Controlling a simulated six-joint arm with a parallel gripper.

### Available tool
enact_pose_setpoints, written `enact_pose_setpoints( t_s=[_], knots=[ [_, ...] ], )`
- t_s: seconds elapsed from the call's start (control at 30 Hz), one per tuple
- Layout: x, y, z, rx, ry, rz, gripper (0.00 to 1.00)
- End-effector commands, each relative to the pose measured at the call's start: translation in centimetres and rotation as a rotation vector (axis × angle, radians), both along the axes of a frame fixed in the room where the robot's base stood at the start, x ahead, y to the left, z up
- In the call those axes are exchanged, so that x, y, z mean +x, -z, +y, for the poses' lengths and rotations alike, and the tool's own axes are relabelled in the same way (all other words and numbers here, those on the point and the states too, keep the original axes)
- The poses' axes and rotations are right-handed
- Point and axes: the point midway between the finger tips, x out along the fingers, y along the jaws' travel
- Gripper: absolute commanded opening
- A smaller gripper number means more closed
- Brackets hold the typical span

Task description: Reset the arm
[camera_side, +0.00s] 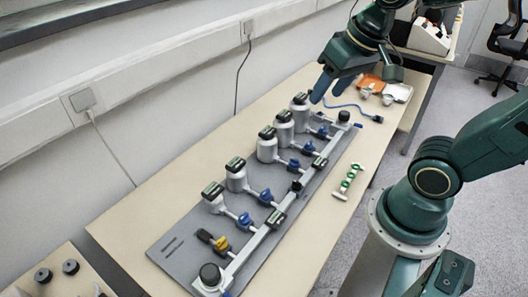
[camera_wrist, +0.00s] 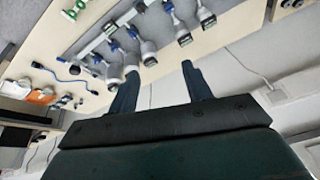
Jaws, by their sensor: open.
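My gripper (camera_side: 328,91) is at the upper middle of the side view, above the far end of the grey board. Its two fingers are apart with nothing between them. In the wrist view my gripper (camera_wrist: 158,88) also shows open, its fingers spread over the table edge and the wall. Below it, the grey board (camera_side: 180,243) carries a row of several white cylinders with dark gauges, such as the nearest white cylinder (camera_side: 217,204), and several blue valves, such as one blue valve (camera_side: 266,197). A yellow valve (camera_side: 221,244) sits at the near end.
A green and white part (camera_side: 348,181) lies on the table (camera_side: 130,225) right of the board. An orange tray (camera_side: 369,83), a white tray (camera_side: 399,92) and a blue cable (camera_side: 352,107) are at the far end. The wall (camera_side: 150,85) runs along the left.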

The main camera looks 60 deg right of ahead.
Motion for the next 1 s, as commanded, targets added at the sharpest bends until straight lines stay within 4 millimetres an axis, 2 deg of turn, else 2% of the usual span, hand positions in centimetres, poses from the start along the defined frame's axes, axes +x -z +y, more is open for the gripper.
enact_pose_setpoints(
  t_s=[0.2, 0.4, 1.0],
  knots=[
    [-3.0, -1.1, 1.2, -0.067, -0.191, -0.065, 0.49],
    [-4.5, -1.3, 1.7, -0.105, -0.289, -0.093, 0.49],
    [-4.7, -1.4, 1.8, -0.112, -0.307, -0.098, 0.49]
  ],
)
